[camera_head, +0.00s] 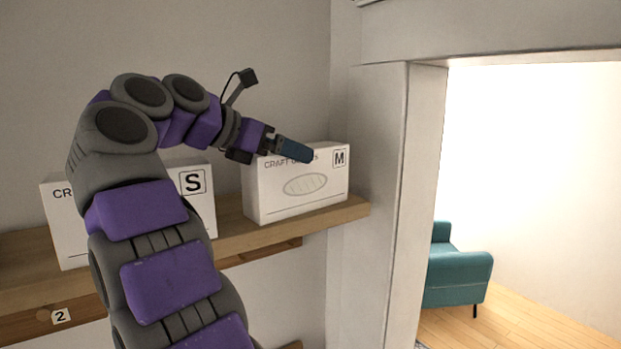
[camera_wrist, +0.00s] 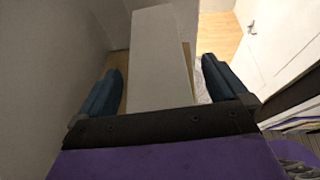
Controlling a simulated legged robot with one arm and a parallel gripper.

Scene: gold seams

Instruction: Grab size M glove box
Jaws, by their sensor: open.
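The size M glove box (camera_head: 297,195) is a white carton marked "CRAFT GLOVES" with an M at its upper right. It stands on the right end of a wooden shelf. My gripper (camera_head: 297,151) is over the box's upper edge in the head view and covers part of its lettering. In the wrist view my gripper (camera_wrist: 163,78) is open, with its blue fingers spread on either side of a white box (camera_wrist: 160,55). Gaps show between the fingers and the box. The box's lower part is hidden there.
A white box marked S (camera_head: 200,205) stands left on the same wooden shelf (camera_head: 250,237), partly behind my arm. A wall and door frame (camera_head: 395,190) rise just right of the M box. A teal armchair (camera_head: 458,268) is beyond the opening. A tag marked 2 (camera_head: 61,316) is below.

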